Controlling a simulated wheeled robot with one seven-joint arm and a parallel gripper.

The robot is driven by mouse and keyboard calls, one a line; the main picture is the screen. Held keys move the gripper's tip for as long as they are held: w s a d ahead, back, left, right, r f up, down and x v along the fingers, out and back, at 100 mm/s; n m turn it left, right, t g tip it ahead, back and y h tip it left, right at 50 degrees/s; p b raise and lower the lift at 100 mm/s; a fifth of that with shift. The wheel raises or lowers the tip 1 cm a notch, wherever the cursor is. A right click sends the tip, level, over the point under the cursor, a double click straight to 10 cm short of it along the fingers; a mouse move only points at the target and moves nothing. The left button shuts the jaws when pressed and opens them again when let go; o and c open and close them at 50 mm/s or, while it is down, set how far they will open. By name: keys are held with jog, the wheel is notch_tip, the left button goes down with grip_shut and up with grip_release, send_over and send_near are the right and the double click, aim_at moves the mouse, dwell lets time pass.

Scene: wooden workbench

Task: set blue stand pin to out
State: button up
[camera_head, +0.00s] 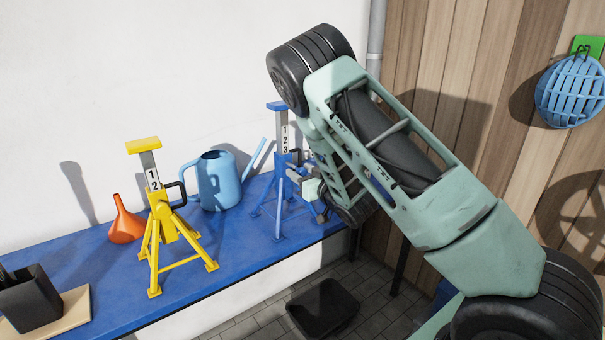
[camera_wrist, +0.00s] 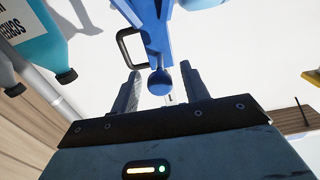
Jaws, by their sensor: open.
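The blue stand (camera_head: 279,150) stands upright on the blue bench top, with a numbered white scale on its column. It also shows close up in the wrist view (camera_wrist: 155,30). A black loop handle (camera_wrist: 122,47) sticks out from its side there. A rounded blue knob (camera_wrist: 159,82) on the stand shows between my fingers. My gripper (camera_wrist: 161,90) is open, with one finger on each side of the knob. I cannot tell whether either finger touches it. In the head view my gripper (camera_head: 308,184) is beside the stand's right side, partly hidden by my arm.
A yellow stand (camera_head: 160,215) is left of the blue one, with a light blue watering can (camera_head: 218,182) behind. An orange funnel (camera_head: 125,223) and a black container (camera_head: 30,300) are further left. A teal bottle (camera_wrist: 35,35) shows in the wrist view.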

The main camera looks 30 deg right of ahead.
jog(key=s+p, duration=0.7)
jog(key=s, duration=1)
jog(key=shift+s+d, duration=0.2)
jog(key=shift+d, duration=0.1)
dwell(0.7)
